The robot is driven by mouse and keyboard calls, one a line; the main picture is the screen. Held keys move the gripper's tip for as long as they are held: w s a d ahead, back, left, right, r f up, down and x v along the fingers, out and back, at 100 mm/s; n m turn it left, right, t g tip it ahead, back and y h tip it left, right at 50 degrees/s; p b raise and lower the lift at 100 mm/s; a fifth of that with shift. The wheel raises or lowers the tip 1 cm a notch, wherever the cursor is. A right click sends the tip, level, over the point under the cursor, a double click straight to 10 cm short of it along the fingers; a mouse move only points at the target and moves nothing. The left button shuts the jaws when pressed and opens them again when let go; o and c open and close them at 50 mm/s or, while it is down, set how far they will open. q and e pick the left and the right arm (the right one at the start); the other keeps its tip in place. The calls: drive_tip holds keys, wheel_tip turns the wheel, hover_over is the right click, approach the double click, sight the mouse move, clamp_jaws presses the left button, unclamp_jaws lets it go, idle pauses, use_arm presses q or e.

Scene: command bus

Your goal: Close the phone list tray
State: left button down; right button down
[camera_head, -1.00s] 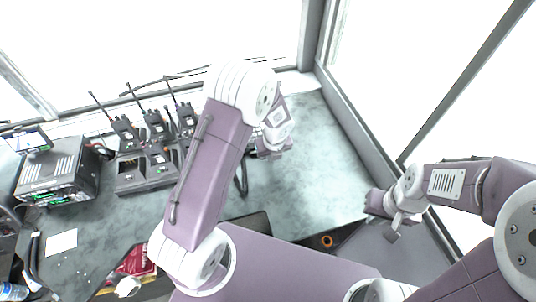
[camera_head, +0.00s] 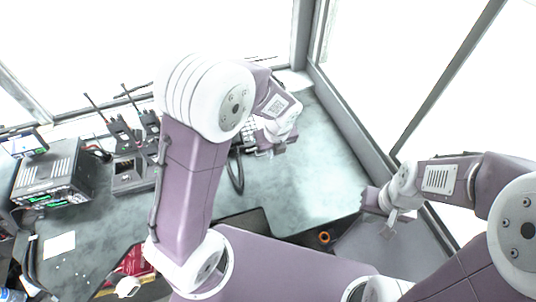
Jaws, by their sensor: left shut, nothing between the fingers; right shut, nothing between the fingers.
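I cannot clearly single out the phone list tray. A dark flat panel (camera_head: 252,222) shows at the desk's front edge, partly hidden behind my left arm and my body; I cannot tell whether it is the tray. My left gripper (camera_head: 272,150) is shut and empty, above the back part of the desk (camera_head: 310,165). My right gripper (camera_head: 372,202) is shut and empty, near the right end of the desk, apart from the dark panel.
A radio unit (camera_head: 55,178) and white paper (camera_head: 60,245) lie further left. A black cable (camera_head: 237,175) is near my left arm. An orange ring (camera_head: 324,237) lies at the front. The desk's right part is clear.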

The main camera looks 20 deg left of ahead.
sight(264, 154)
use_arm(q)
drive_tip(key=b+x, duration=0.2)
drive_tip(key=x, duration=0.8)
drive_tip(key=shift+a+f, duration=0.1)
drive_tip(key=shift+a, duration=0.05)
drive_tip(key=shift+w+a, duration=0.7)
drive_tip(key=shift+w, duration=0.3)
drive_tip(key=shift+w+a+f, duration=0.15)
drive_tip(key=shift+w+a, duration=0.2)
drive_tip(key=shift+w, duration=0.15)
drive_tip(key=p, duration=0.1)
drive_tip(key=w+a+p, duration=0.1)
drive_tip(key=p, duration=0.1)
drive_tip(key=shift+w+r, duration=0.15)
drive_tip(key=shift+r, duration=0.2)
drive_tip(key=shift+w+f, duration=0.1)
drive_tip(key=shift+w, duration=0.1)
drive_tip(key=shift+f, duration=0.1)
drive_tip(key=shift+a+f, duration=0.1)
